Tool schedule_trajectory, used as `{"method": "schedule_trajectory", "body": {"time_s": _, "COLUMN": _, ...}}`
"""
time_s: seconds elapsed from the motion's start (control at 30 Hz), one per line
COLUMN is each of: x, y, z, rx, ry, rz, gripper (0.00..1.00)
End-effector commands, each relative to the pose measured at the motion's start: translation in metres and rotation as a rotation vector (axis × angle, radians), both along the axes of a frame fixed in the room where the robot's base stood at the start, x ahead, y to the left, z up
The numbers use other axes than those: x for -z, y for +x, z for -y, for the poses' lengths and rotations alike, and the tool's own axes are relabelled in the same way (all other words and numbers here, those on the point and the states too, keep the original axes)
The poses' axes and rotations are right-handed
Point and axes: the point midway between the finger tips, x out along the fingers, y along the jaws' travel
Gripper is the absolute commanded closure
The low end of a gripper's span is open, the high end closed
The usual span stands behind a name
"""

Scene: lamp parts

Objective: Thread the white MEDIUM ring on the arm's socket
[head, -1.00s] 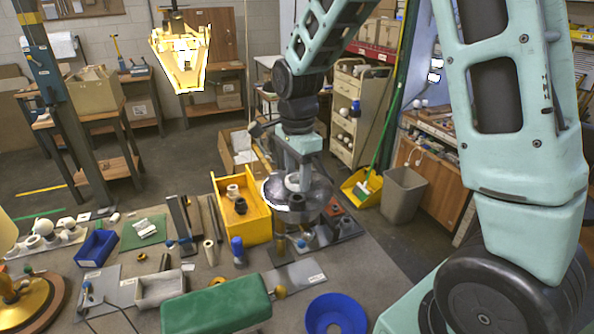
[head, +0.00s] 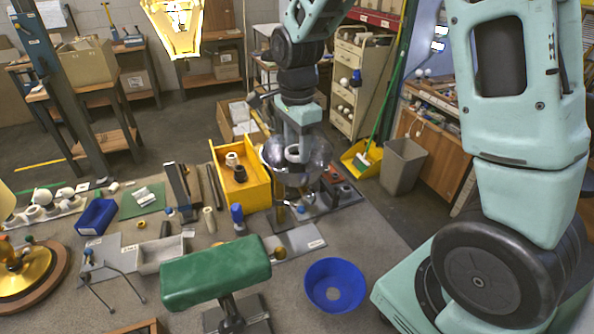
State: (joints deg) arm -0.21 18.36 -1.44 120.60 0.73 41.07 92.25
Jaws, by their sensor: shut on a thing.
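My gripper (head: 293,143) is over the far right of the bench, pointing down. It is shut on a small white ring (head: 292,152), the pale piece between its fingers. The ring is at a shiny grey dome-shaped shade (head: 318,157), which surrounds the fingertips in the picture. The socket cannot be made out, as the shade and gripper cover that area. I cannot tell whether the ring is around the socket or above it. Another white ring (head: 232,159) and a dark ring (head: 240,174) are in the yellow bin (head: 258,196) left of my gripper.
A green lampshade (head: 215,272) on a stand and a blue bowl (head: 335,285) are at the front. A gold lamp base (head: 22,273), a grey tray (head: 160,258) and a blue bin (head: 95,217) are to the left. Bare bench shows between the bowl and shade.

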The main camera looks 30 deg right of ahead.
Motion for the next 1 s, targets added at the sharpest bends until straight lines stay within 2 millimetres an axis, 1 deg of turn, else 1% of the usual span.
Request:
{"method": "schedule_trajectory", "body": {"time_s": 0.17, "x": 0.004, "y": 0.0, "z": 0.0, "rx": 0.0, "ry": 0.0, "rz": 0.0, "gripper": 0.75}}
{"method": "schedule_trajectory", "body": {"time_s": 0.6, "x": 0.027, "y": 0.0, "z": 0.0, "rx": -0.001, "ry": 0.0, "rz": 0.0, "gripper": 0.75}}
{"method": "schedule_trajectory", "body": {"time_s": 1.0, "x": 0.027, "y": 0.0, "z": 0.0, "rx": 0.0, "ry": 0.0, "rz": 0.0, "gripper": 0.75}}
